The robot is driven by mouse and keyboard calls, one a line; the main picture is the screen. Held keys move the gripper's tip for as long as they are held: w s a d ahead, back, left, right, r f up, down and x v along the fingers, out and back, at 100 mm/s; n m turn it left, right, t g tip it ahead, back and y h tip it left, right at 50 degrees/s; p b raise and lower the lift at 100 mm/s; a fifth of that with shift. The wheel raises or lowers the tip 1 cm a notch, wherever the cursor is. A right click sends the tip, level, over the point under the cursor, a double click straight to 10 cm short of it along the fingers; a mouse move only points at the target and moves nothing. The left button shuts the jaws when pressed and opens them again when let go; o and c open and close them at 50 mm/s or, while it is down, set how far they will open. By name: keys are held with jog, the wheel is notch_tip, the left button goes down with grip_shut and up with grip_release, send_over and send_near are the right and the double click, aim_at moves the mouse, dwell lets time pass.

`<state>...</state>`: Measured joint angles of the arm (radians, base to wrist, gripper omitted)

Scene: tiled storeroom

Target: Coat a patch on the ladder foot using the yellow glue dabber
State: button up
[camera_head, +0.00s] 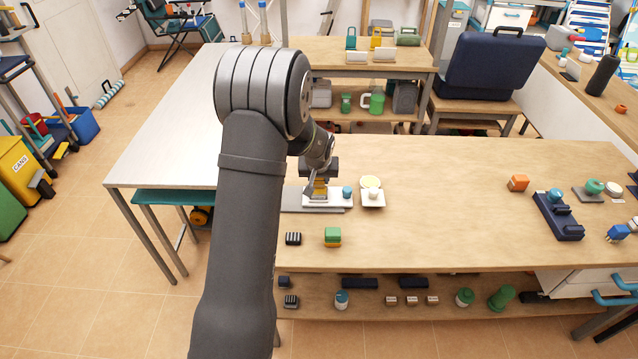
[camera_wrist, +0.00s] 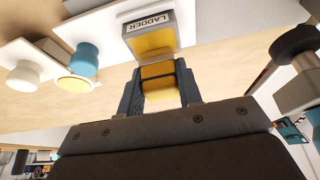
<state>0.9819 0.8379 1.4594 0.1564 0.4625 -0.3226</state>
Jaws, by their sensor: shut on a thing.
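My gripper (camera_wrist: 158,92) is shut on the yellow glue dabber (camera_wrist: 158,70), a yellow block held between its two dark fingers. Just beyond the dabber stands the ladder foot (camera_wrist: 133,31), a grey block labelled "LADDER" with a yellow area on the side facing the dabber. The dabber's far end looks very close to that side; I cannot tell whether they touch.
A green-and-orange block (camera_head: 333,235) lies nearer. The table's middle is clear.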

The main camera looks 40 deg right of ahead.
jog(key=shift+s+a+r, duration=0.1)
jog(key=shift+s+a, duration=1.2)
notch_tip(320, 180, up, 8)
jog(key=w+a+f+n, duration=0.1)
jog(key=w+a+f, duration=0.3)
jog(key=a, duration=0.5)
jog(key=w+a+f+n+t+y, duration=0.1)
jog(key=w+a+f+n, duration=0.1)
jog(key=w+a, duration=0.5)
jog(key=w+a+f+n, duration=0.1)
jog(key=w+a+f, duration=0.2)
jog(key=a, duration=0.8)
jog(key=a+f+n+y, duration=0.1)
jog(key=a+n, duration=0.1)
jog(key=a, duration=0.9)
jog(key=a+f+n+y, duration=0.1)
jog(key=a+f+n, duration=0.1)
jog(key=a, duration=1)
jog(key=shift+a+f+n+t, duration=0.3)
jog(key=shift+n, duration=0.2)
jog(key=shift+d, duration=0.1)
